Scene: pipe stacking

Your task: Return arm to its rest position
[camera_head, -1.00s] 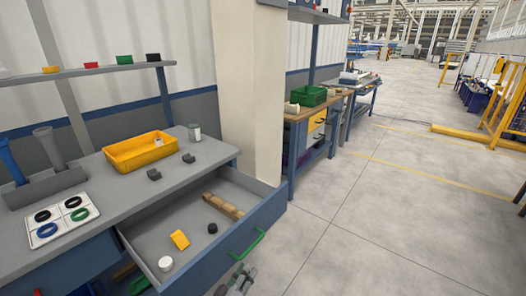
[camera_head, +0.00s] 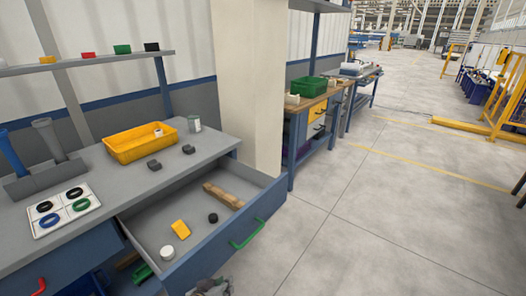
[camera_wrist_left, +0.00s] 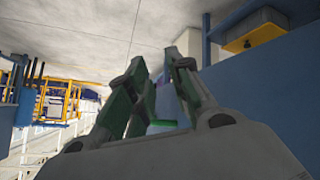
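My left gripper (camera_head: 212,288) is at the bottom edge of the head view, partly cut off, in front of the open drawer (camera_head: 190,275) and below its green handle (camera_head: 246,233). In the left wrist view its two fingers (camera_wrist_left: 160,68) stand apart with a gap and nothing held between them. It is apart from the handle in the head view. A small dark piece at the right edge of the head view may be part of my right arm or gripper; too little shows to tell its state.
The drawer holds a wooden block (camera_head: 222,196), a yellow piece (camera_head: 181,229), a black piece (camera_head: 213,218) and a white cylinder (camera_head: 168,253). On the bench stand a yellow tray (camera_head: 141,144), a can (camera_head: 194,124) and a ring board (camera_head: 64,211).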

